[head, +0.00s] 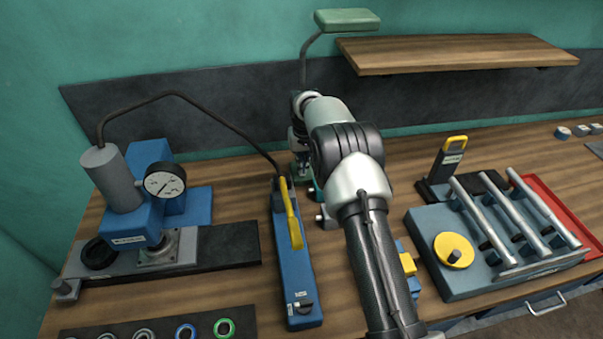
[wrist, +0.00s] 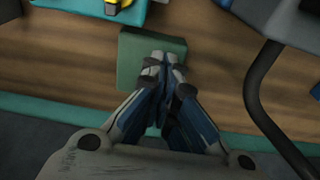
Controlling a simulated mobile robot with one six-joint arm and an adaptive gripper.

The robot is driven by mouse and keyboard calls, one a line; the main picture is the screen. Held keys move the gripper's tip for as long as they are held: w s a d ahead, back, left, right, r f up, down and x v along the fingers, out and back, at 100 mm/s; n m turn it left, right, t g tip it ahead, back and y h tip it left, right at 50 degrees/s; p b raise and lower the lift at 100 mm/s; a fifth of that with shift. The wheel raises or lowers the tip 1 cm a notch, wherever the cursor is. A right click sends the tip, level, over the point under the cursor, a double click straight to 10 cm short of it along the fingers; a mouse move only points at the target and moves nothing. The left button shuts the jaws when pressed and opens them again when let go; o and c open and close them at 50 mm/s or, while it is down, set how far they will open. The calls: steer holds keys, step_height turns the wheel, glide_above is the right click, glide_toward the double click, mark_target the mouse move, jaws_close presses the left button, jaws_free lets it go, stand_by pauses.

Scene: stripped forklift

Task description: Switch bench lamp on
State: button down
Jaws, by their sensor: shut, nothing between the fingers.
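The bench lamp has a flat green head (head: 347,19) on a thin dark bent stem at the back of the bench. I see no glow from it, and its underside is hidden. A green block that looks like the lamp's base (wrist: 132,50) stands on the bench in the wrist view. No switch shows; the fingers cover part of the block's top. In the head view my arm hides most of the gripper and base.
A blue hand pump (head: 297,265) with a yellow lever stands left of my arm, its dark hose (head: 215,120) arching to a blue press (head: 155,235) with a gauge. A grey fixture (head: 440,265) is at the right. A wooden shelf (head: 455,54) hangs at the back right.

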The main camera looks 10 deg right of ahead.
steer(key=shift+f+b, duration=0.55)
steer(key=shift+f, duration=0.6)
stand_by(0.6)
steer(key=shift+r, duration=0.1)
steer(key=shift+r+p, duration=2.2)
steer(key=shift+r, duration=1.3)
steer(key=shift+s+f, duration=0.1)
steer(key=shift+f, duration=0.05)
